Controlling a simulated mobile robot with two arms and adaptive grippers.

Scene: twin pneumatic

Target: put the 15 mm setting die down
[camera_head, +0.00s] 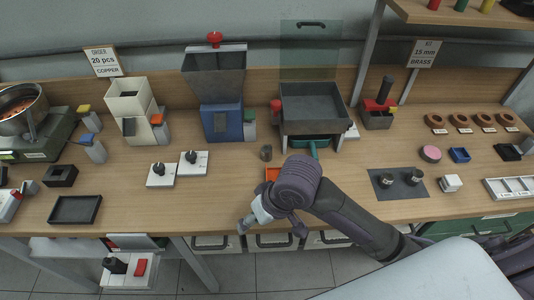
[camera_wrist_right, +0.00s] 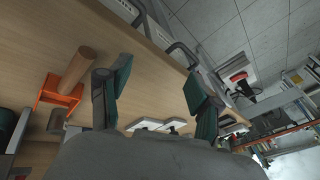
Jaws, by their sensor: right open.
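Two short dark cylinders stand upright on a dark grey mat (camera_head: 398,191) at the right of the bench, a left one (camera_head: 386,181) and a right one (camera_head: 414,177). They look like setting dies, but I cannot read a size on them. My right gripper (camera_head: 262,222) is over the front edge of the bench, left of the mat and apart from it. In the right wrist view my right gripper (camera_wrist_right: 158,92) has its fingers wide apart with nothing between them. My left gripper is not in view.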

